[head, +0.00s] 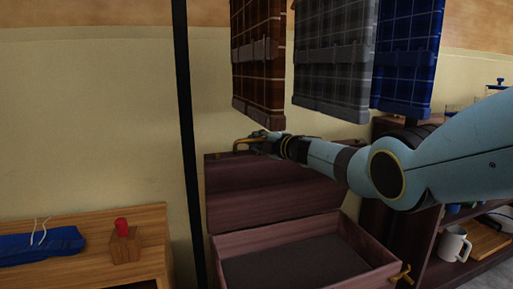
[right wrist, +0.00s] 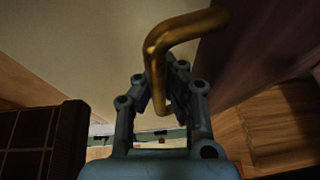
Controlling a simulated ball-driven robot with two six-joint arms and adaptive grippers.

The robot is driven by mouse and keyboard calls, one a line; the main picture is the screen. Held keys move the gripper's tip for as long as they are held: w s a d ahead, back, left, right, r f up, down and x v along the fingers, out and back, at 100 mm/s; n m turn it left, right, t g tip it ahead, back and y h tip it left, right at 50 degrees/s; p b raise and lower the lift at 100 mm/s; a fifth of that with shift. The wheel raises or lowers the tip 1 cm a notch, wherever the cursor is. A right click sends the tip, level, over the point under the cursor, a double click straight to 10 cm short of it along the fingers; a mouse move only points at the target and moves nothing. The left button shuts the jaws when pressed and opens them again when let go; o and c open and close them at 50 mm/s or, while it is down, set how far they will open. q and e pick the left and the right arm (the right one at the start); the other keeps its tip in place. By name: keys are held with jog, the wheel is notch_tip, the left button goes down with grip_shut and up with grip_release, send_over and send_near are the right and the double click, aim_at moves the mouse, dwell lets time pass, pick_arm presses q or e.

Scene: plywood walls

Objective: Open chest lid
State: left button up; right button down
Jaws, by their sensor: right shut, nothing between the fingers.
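The dark reddish wood chest (head: 375,262) is open at the lower middle of the head view, with its dark inner floor showing. Its lid (head: 262,192) stands raised at the back, close to upright. A brass handle (head: 240,145) is at the lid's top edge. My right gripper (head: 258,139) is at this handle, its arm coming in from the right. In the right wrist view the bent brass handle (right wrist: 158,45) passes by the fingers of my right gripper (right wrist: 172,75), which are shut with nothing held. Whether they touch the handle I cannot tell.
Brown, grey and blue plaid cloths (head: 335,55) hang above the lid. A second brass handle (head: 402,276) is on the chest's right side. A shelf with a white mug (head: 455,244) is at right. A wooden stand (head: 85,222) with a blue cloth is at left.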

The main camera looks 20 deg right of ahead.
jog(key=shift+w+r, duration=0.2)
jog(key=shift+r, duration=0.25)
jog(key=c, duration=1.6)
grip_release()
jog(key=shift+s, duration=0.1)
jog(key=shift+o, duration=1.3)
jog(key=shift+f, duration=0.2)
jog(key=shift+s, duration=0.1)
jog(key=shift+s+d+f, duration=0.15)
jog(key=shift+s+d, duration=0.05)
jog(key=shift+s, duration=0.15)
jog(key=v, duration=1.1)
